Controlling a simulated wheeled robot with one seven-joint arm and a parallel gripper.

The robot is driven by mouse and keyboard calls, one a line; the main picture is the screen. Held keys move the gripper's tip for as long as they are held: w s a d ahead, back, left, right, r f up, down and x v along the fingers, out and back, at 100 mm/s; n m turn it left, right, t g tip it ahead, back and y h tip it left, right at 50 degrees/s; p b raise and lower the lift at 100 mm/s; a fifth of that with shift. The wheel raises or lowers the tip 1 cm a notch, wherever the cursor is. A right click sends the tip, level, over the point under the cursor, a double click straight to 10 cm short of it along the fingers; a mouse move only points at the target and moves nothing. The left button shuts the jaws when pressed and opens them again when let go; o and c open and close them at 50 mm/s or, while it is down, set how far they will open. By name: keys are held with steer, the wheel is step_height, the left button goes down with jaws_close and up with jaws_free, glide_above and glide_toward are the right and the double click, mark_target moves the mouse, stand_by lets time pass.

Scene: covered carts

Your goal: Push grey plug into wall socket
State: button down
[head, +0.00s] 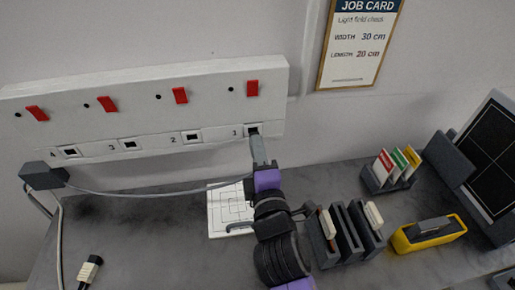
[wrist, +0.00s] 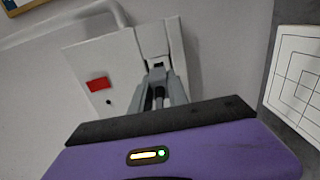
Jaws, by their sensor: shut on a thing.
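The white wall socket strip (head: 150,100) has sockets numbered 4 to 1 from left to right, with red switches above. My gripper (head: 258,148) reaches up to socket 1 (head: 252,130), the rightmost one. In the wrist view my gripper (wrist: 158,88) is shut on a grey plug (wrist: 157,96), mostly hidden between the fingers. The opening of socket 1 (wrist: 157,66) shows just beyond the fingertips. I cannot tell whether the plug touches the socket. A grey cable (head: 150,193) runs from a dark box (head: 44,176) at the left to my gripper.
A dark plug with a cream end (head: 90,268) lies on the grey counter at front left. A white grid card (head: 222,215) lies left of my arm. Dark racks (head: 345,235), a yellow-based holder (head: 428,233) and a dark panel (head: 495,150) stand to the right.

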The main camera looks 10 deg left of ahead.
steer(key=shift+x, duration=1.7)
steer(key=c, duration=1.2)
jaws_free()
steer(key=b+v, duration=0.1)
steer(key=v, duration=0.7)
